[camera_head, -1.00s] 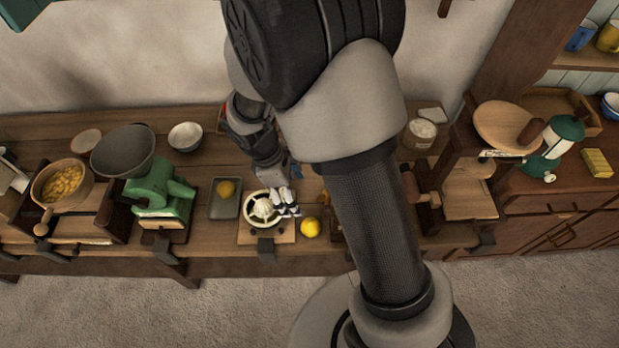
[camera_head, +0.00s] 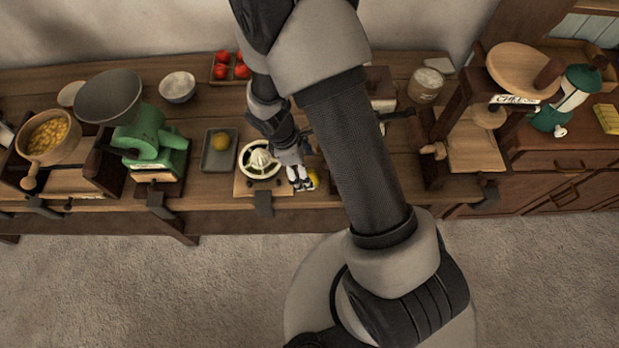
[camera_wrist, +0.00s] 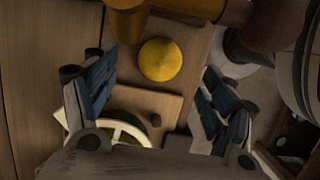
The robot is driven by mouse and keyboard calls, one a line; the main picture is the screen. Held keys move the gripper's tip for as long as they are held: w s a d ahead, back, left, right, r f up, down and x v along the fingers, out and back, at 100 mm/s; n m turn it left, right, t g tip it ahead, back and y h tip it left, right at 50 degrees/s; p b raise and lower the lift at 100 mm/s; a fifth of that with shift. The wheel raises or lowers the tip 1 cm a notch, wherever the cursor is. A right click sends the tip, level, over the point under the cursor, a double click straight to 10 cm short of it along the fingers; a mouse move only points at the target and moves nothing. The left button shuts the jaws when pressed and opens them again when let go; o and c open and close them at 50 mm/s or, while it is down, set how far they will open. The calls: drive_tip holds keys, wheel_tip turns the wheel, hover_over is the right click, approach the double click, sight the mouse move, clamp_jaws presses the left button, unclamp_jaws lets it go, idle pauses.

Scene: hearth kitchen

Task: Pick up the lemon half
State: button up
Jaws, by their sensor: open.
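The yellow lemon half (camera_head: 313,178) lies at the front edge of the bench, just right of the juicer board, partly covered by my gripper. In the wrist view the lemon half (camera_wrist: 160,60) shows as a rounded yellow dome, skin side facing me. My gripper (camera_head: 302,182) is over it in the head view. In the wrist view my gripper (camera_wrist: 157,84) is open, with blue-padded fingers apart on either side of the lemon half and nothing held. Whether the fingers are level with the lemon half or above it, I cannot tell.
The citrus juicer (camera_head: 260,160) on its board is close left of my gripper. A grey tray (camera_head: 207,160) holding a yellow-orange fruit (camera_head: 221,140), a green grinder (camera_head: 142,140) and a box of tomatoes (camera_head: 231,68) stand on the bench. My arm hides the bench to the right.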

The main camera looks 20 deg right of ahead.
drive_tip(key=b+x, duration=0.2)
drive_tip(key=x, duration=0.2)
drive_tip(key=shift+s+f, duration=0.1)
drive_tip(key=shift+f, duration=0.35)
drive_tip(key=shift+r, duration=0.1)
drive_tip(key=shift+c, duration=0.4)
drive_tip(key=c, duration=1.1)
